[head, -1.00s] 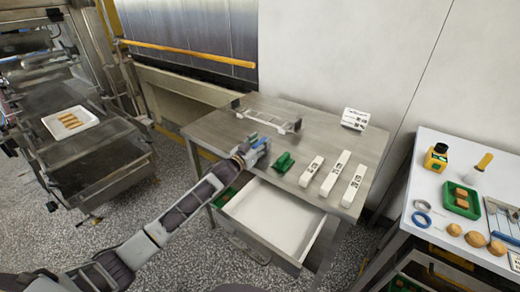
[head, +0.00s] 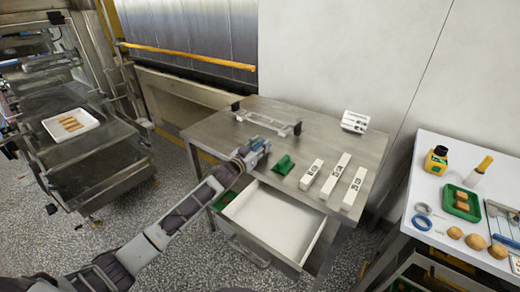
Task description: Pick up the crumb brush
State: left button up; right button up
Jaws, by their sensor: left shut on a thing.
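The crumb brush (head: 285,165) appears to be the small green piece at the front of the steel table, left of the white blocks. My left gripper (head: 264,149) is beside it, over the table's front edge, and is shut on it. The fingers are small here, so the exact contact is hard to see. I cannot tell whether the brush touches the table. My right gripper is out of view.
The steel table (head: 225,127) has an open drawer (head: 275,225) below. White blocks (head: 330,175) stand right of the brush. A wire frame (head: 270,123) and a white sign (head: 354,121) are behind. A white table (head: 440,150) with several items is at right.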

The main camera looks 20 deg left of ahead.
aim_at(260, 145)
pick_arm(q)
jog(key=shift+r, duration=0.15)
